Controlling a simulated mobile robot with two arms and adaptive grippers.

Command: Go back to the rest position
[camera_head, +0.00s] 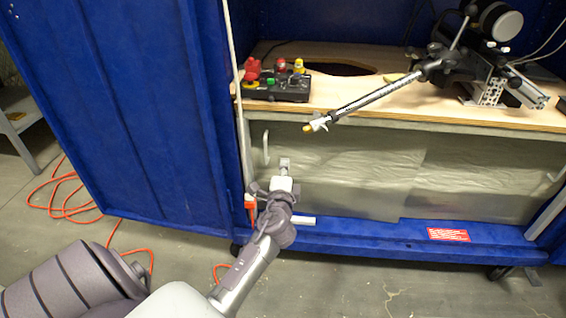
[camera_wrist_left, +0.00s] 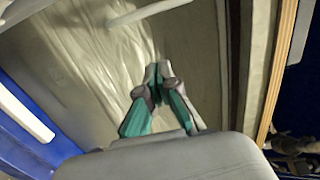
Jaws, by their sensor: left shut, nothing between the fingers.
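The tank wall lies beyond the fingers; I cannot tell how far. My left arm reaches up from the lower left in the head view. My right gripper is not in view.
A blue cabinet door (camera_head: 120,110) stands open on the left. The wooden shelf (camera_head: 400,112) bears a black control box (camera_head: 277,92) with coloured controls and a thruster rig (camera_head: 480,65) with a long rod. An orange cable (camera_head: 65,200) lies on the floor. Floor at lower right is clear.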

